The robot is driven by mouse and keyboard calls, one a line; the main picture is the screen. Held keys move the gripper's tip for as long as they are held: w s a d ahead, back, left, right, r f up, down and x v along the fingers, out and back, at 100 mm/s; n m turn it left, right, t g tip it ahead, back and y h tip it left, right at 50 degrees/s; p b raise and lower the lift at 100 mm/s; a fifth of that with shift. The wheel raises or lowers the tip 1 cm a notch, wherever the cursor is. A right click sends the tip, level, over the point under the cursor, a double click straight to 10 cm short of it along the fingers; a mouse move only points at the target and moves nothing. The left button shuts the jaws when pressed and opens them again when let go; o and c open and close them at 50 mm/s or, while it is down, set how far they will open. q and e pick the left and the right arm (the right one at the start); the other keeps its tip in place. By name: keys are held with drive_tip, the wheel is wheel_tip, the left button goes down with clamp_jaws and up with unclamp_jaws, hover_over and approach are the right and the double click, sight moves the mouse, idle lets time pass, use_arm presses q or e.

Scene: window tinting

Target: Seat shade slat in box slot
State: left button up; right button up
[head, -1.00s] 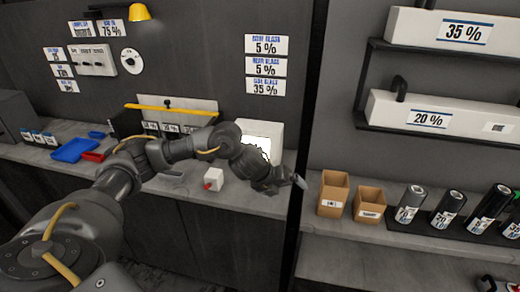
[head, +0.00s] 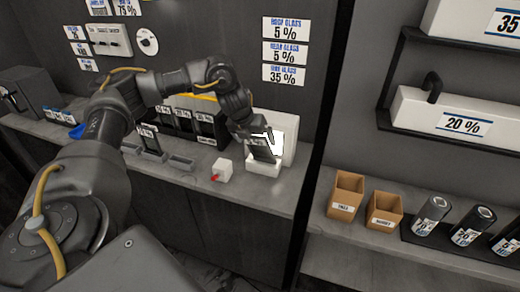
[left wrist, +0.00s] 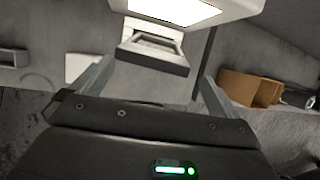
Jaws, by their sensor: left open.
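A dark shade slat (head: 262,151) with a pale label stands in a small white box (head: 262,169) on the counter, in front of a lit white panel (head: 289,146). My left gripper (head: 250,133) is just above the slat's upper end. In the left wrist view its two fingers (left wrist: 157,68) are spread apart, with the dark-framed slat (left wrist: 152,60) showing between and beyond them. I cannot tell how deep the slat sits in the slot. My right gripper is not in view.
A small white block with a red part (head: 222,170) sits left of the box. Several dark labelled slats (head: 183,120) stand at the back, with grey holders (head: 181,162) in front. Cardboard boxes (head: 346,196) and dark rolls (head: 432,212) stand on the right shelf.

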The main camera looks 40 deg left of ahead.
sight(257, 142)
use_arm(q)
drive_tip(key=shift+w+a+f+p, duration=0.1)
drive_tip(key=shift+w+f+p, duration=0.2)
drive_tip(key=shift+f, duration=0.35)
drive_tip(key=p+x, duration=0.2)
drive_tip(key=x, duration=0.3)
drive_tip(key=shift+w+a+r, duration=0.15)
drive_tip(key=shift+a, duration=0.05)
drive_tip(key=c, duration=1.1)
drive_tip(key=shift+r, duration=0.1)
